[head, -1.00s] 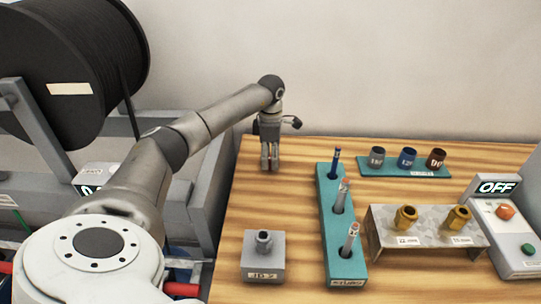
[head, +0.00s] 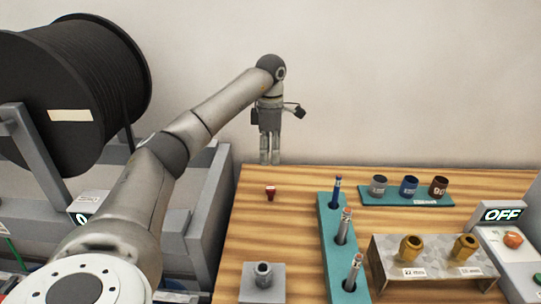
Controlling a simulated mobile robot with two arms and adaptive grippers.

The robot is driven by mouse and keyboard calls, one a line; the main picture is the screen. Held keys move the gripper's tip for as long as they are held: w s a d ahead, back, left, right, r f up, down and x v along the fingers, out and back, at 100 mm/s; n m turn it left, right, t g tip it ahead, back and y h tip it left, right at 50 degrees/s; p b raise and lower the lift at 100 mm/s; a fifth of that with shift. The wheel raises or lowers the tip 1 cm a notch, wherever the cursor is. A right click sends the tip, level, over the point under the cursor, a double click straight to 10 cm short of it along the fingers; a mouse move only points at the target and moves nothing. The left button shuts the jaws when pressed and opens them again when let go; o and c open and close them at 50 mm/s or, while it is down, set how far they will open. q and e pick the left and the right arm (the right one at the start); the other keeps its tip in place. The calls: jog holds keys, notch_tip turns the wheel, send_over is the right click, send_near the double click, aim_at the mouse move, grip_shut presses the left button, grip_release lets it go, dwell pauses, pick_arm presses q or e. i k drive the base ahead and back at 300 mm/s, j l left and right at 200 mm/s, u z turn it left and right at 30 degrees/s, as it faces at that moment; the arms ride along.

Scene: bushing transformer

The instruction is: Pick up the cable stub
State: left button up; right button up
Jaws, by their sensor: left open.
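Three cable stubs stand upright in the teal rack (head: 330,228): a dark blue one (head: 336,190) at the back, a grey one (head: 344,226) in the middle and another grey one (head: 353,272) at the front. The frame does not show which one is meant. My left gripper (head: 269,157) points down, open and empty, above the table near its back edge. It is left of the rack and apart from all the stubs. A small dark red piece (head: 270,191) stands on the table below it. My right gripper is not in view.
A grey block with a socket (head: 263,281) sits front left. A teal holder (head: 404,199) carries three rings at the back. A metal stand (head: 432,276) with two brass fittings and an OFF switch box (head: 513,248) are right. The table's left part is mostly clear.

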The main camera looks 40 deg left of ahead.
aim_at(357, 263)
jog(key=k+l, duration=0.5)
jog(key=l, duration=0.15)
jog(key=k+l, duration=0.5)
jog(key=l, duration=0.15)
jog(key=k+l, duration=0.55)
jog(key=l, duration=0.1)
